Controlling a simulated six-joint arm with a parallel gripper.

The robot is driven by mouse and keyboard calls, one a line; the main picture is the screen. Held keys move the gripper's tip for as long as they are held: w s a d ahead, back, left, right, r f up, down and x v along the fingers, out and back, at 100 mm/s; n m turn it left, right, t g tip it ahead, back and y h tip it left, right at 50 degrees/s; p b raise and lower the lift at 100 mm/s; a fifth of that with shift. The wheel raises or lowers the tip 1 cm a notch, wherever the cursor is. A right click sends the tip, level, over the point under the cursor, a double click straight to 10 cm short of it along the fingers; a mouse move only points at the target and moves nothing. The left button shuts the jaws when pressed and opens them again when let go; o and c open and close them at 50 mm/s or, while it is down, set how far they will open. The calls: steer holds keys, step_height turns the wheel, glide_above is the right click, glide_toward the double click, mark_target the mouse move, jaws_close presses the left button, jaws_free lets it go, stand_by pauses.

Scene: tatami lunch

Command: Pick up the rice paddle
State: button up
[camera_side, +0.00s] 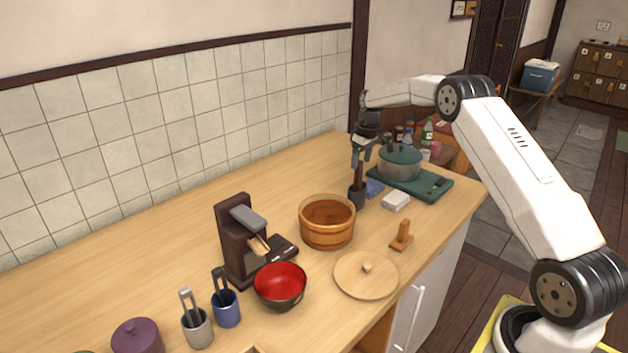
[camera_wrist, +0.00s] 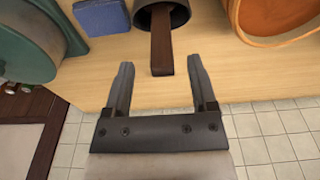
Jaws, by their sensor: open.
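A dark brown handle, which I take for the rice paddle (camera_wrist: 161,52), sticks up out of a dark grey cup (camera_wrist: 164,14). In the side view the handle (camera_side: 360,173) stands nearly upright in the cup (camera_side: 357,198); its lower end is hidden inside. My gripper (camera_wrist: 161,72) is open, and the handle's end shows between its two fingers, with gaps on both sides. In the side view my gripper (camera_side: 362,156) points down at the top of the handle.
A wooden tub (camera_side: 327,232) stands in front of the cup. A blue block (camera_side: 374,188) and a white block (camera_side: 396,201) lie right of it. A green-lidded pot (camera_side: 399,166) sits on a green board (camera_side: 440,188). The counter left of the cup is clear.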

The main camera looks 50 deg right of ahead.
mark_target(355, 186)
steer(key=shift+w+a+f, duration=0.1)
steer(key=shift+w+f, duration=0.1)
steer(key=shift+f, duration=1.05)
steer(key=shift+w+a+f, duration=0.1)
steer(key=shift+w+f, duration=0.1)
steer(key=shift+f, duration=1)
steer(key=shift+d, duration=0.1)
jaws_close()
